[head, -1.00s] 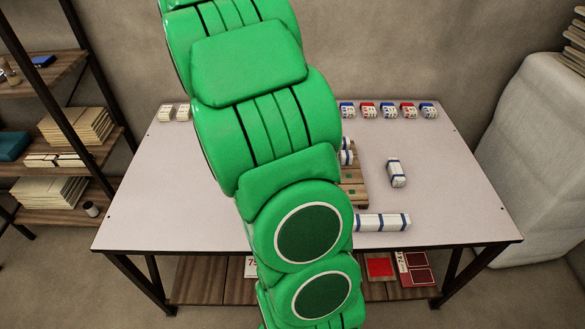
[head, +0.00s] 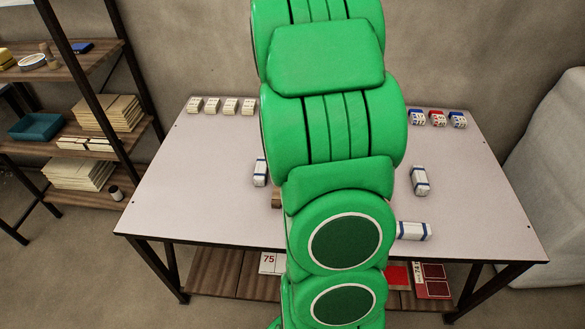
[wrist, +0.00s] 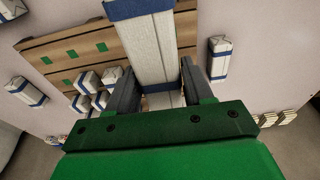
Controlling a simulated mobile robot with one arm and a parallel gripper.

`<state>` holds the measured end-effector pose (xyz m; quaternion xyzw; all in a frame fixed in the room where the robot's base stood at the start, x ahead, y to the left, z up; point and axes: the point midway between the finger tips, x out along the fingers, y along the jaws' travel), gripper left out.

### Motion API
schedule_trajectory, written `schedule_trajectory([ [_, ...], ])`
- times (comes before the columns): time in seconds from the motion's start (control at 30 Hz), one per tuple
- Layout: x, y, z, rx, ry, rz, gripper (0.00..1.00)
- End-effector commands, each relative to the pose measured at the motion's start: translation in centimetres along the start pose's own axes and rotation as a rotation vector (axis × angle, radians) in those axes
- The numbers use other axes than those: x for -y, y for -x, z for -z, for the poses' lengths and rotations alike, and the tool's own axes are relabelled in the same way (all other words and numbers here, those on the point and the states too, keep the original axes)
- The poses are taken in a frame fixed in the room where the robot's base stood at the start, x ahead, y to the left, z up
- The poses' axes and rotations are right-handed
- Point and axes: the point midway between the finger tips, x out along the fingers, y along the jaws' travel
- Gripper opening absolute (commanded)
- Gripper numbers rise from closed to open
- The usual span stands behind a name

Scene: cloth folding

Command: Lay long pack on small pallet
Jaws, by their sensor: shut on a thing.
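My gripper (wrist: 160,82) is shut on a long white pack (wrist: 143,45) with dark blue bands, seen in the wrist view. The pack extends away between the fingers, over the wooden pallet (wrist: 35,48) with green squares. I cannot tell whether it touches the pallet. Several small white packs (wrist: 84,82) with blue bands sit on the pallet, left of the held pack. In the head view my green arm hides the gripper, the held pack and most of the pallet; only a brown bit of pallet (head: 277,200) shows left of the arm.
White-and-blue packs lie on the table (head: 190,190): one left of the arm (head: 260,172), one right (head: 420,181), one near the front edge (head: 413,231). Small boxes line the back edge (head: 229,105). A shelf (head: 75,70) stands left. The table's left side is clear.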

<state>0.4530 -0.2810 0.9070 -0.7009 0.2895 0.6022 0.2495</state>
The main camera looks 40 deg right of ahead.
Motion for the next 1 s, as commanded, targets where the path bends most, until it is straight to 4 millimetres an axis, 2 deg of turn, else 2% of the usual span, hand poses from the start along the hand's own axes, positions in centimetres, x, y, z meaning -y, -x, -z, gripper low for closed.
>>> schedule_trajectory([
  [0.4,1.1,-3.0,4.2,0.001,0.0,-0.001,0.16],
  [0.8,1.8,-7.0,6.6,0.004,0.0,-0.001,0.16],
  [1.0,2.0,-8.4,7.5,0.002,0.0,-0.001,0.16],
])
